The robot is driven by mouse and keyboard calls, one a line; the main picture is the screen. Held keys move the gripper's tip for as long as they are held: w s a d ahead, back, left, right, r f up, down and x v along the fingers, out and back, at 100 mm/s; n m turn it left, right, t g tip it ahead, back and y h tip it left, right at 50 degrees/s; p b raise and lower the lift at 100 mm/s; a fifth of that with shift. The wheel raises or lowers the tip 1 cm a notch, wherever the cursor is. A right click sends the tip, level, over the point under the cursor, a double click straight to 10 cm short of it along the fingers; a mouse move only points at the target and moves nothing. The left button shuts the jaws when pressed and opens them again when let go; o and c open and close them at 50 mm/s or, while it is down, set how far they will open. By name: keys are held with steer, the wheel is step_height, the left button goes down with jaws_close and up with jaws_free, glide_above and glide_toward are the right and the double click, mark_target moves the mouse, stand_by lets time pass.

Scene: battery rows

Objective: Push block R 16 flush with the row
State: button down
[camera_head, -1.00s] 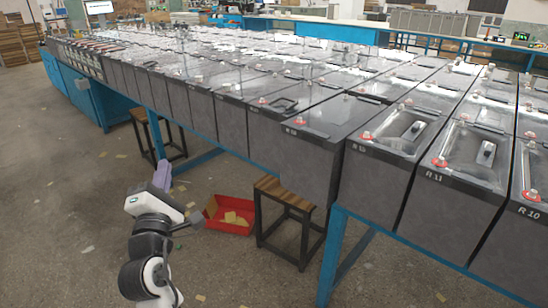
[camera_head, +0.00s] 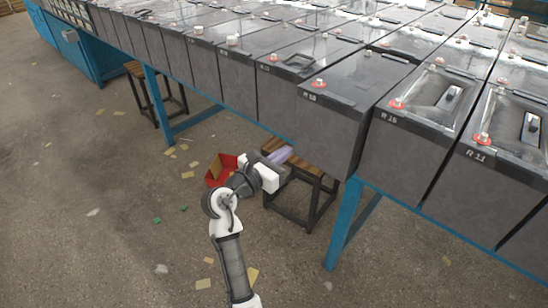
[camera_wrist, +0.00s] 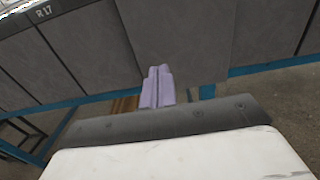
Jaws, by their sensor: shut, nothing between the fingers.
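Block R 16 (camera_head: 328,128) is a dark grey box battery with a small label near its top front edge. Its front face stands out past the block on its left, toward the aisle. In the wrist view its plain grey face (camera_wrist: 182,38) fills the upper middle, and the block marked R 17 (camera_wrist: 88,48) is to its left and set further back. My gripper (camera_head: 285,153) has lilac fingers, shut together and empty, low in front of the row near the block's lower left edge. In the wrist view the fingertips (camera_wrist: 157,72) overlap the lower part of the block's face; contact cannot be told.
A wooden stool (camera_head: 300,200) and a red bin (camera_head: 216,168) with scraps stand below, close to my arm. The floor on the left is open apart from scattered scraps.

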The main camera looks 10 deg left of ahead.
mark_target(310, 132)
steer(key=x, duration=0.8)
steer(key=shift+w+p, duration=0.15)
steer(key=shift+p, duration=0.2)
steer(key=shift+w+d+r+p, duration=0.15)
steer(key=shift+w+d+p, duration=0.05)
steer(key=shift+p, duration=0.15)
steer(key=p+x, duration=0.3)
steer(key=x, duration=0.2)
steer(key=shift+r+p, duration=0.15)
steer(key=shift+p, duration=0.2)
steer(key=shift+d, duration=0.1)
steer(key=shift+s, duration=0.15)
